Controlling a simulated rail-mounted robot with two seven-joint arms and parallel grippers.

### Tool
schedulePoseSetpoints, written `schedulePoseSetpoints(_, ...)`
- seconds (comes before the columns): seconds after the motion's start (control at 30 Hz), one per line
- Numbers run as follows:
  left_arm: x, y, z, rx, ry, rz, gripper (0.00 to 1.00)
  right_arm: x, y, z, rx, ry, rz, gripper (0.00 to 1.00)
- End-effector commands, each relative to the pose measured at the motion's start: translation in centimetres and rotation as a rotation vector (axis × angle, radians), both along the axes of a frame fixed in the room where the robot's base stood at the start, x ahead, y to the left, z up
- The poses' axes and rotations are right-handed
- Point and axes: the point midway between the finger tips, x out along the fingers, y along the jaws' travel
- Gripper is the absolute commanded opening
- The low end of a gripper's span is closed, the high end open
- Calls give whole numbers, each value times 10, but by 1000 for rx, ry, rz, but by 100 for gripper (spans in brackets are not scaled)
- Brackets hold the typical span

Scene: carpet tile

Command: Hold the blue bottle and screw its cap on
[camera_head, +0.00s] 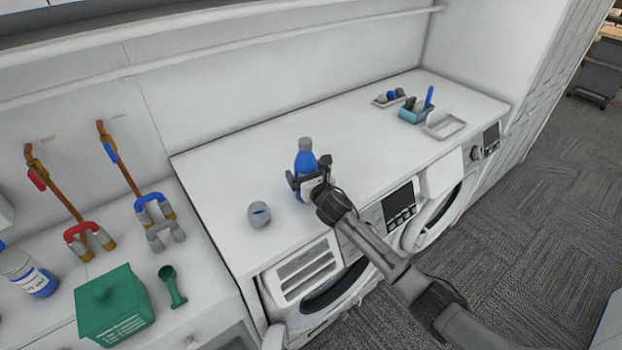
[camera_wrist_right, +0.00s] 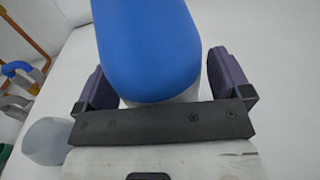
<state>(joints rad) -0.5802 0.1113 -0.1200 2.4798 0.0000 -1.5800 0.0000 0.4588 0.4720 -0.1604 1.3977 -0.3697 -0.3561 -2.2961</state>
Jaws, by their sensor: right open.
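The blue bottle (camera_head: 305,162) stands upright on the white counter above the washing machines, with a grey top (camera_head: 305,145). Whether that top is a neck or a cap is too small to tell. A grey, cup-like piece (camera_head: 259,214) that may be the cap sits on the counter left of the bottle. My right gripper (camera_head: 309,180) is open around the bottle. In the right wrist view, the blue bottle (camera_wrist_right: 150,45) lies between its two dark fingers, with a gap on each side. The left gripper is out of view.
A blue-green holder (camera_head: 416,114) and a white tray (camera_head: 446,128) stand at the counter's right end, near a small tray of balls (camera_head: 389,97). A green box (camera_head: 114,308) and a green scoop (camera_head: 172,286) are at lower left.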

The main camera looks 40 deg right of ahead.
Motion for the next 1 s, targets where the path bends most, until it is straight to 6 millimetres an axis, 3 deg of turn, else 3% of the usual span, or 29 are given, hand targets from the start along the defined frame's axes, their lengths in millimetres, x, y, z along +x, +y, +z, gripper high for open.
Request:
schedulePoseSetpoints(0.17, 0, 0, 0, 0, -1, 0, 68, -19, 4, 0, -3, 1, 1, 96)
schedulePoseSetpoints(0.6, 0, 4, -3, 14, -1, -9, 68, -91, 20, 0, -1, 0, 2, 96)
schedulePoseSetpoints(0.8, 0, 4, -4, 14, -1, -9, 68, -111, 23, 0, -1, -1, 1, 96)
schedulePoseSetpoints(1.0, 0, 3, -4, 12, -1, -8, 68, -117, 25, 1, 0, -1, 0, 96)
